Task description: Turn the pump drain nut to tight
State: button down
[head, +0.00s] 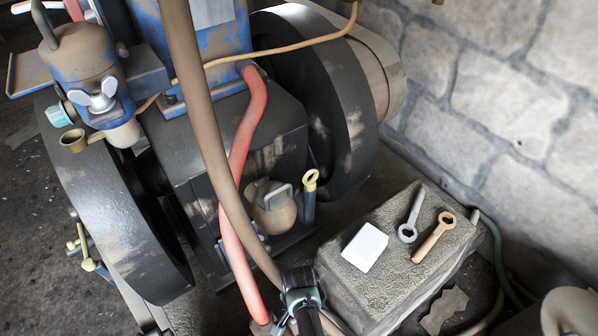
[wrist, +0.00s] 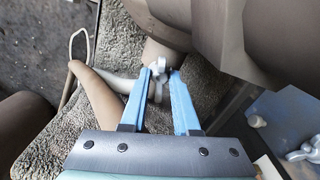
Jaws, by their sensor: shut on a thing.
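In the wrist view my gripper (wrist: 160,74) has its two light blue fingers around a small pale grey nut-like part (wrist: 158,66) below a brown rounded body. I take this part for the pump drain nut. The fingers are closed on it, and its lower portion is partly hidden between them. A pale pipe and a brown hose (wrist: 98,92) run close by on the left. I cannot make out the nut or the gripper's fingers in the head view. No mark showing how tight the nut is can be read.
In the head view a rough stone block (head: 385,290) carries a white card (head: 365,247), a grey spanner (head: 411,215) and a brown spanner (head: 434,238). A red hose (head: 238,150) and thick brown hose (head: 205,110) cross the engine. Dark flywheels (head: 125,215) flank it.

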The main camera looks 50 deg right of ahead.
jog(key=shift+m, duration=0.7)
jog(key=c, duration=0.9)
grip_release()
jog(key=shift+r, duration=0.1)
notch_tip(320, 180, up, 13)
jog(key=p, duration=0.7)
